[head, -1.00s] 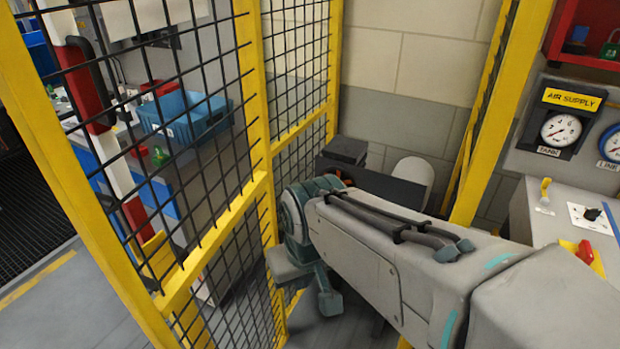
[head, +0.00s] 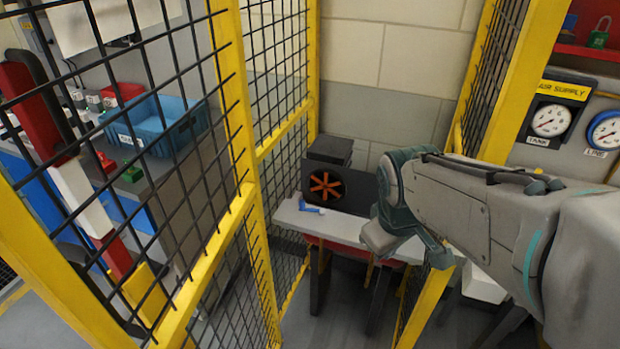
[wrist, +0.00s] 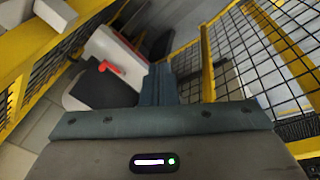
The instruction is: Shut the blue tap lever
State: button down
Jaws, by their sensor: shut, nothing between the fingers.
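A small blue lever (head: 312,208), which looks like the tap lever, sits on a narrow light grey bench (head: 347,229) in the head view. It lies to the left of my arm's end and in front of a dark box with an orange wheel. It is too small to tell whether it stands open or shut. My gripper (wrist: 158,87) is shut and empty in the wrist view. In the head view the arm's end hangs over the right part of the bench, apart from the lever. I cannot make out the lever in the wrist view.
A yellow-framed mesh fence (head: 250,150) stands left of the bench, and a yellow post (head: 520,75) stands to the right. The orange wheel (head: 325,186) is close behind the lever. A red-orange handle (wrist: 108,68) shows in the wrist view.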

jog(key=w+a+f+n+t+p, duration=0.1)
jog(key=w+a+f+n, duration=0.2)
jog(key=w+a+n, duration=0.85)
jog(key=w+a+f+n, duration=0.3)
jog(key=w+a+n, duration=0.55)
jog(key=n, duration=0.55)
jog(key=shift+n, duration=0.35)
jog(key=w+f, duration=0.2)
jog(key=f, duration=0.1)
jog(key=w+d+f+p, duration=0.1)
jog(key=w+f, duration=0.1)
jog(key=f, duration=0.1)
jog(key=w+d+f+p, duration=0.1)
jog(key=w+f, duration=0.2)
jog(key=shift+f, duration=0.4)
jog(key=shift+w+d, duration=0.1)
jog(key=shift+w, duration=0.5)
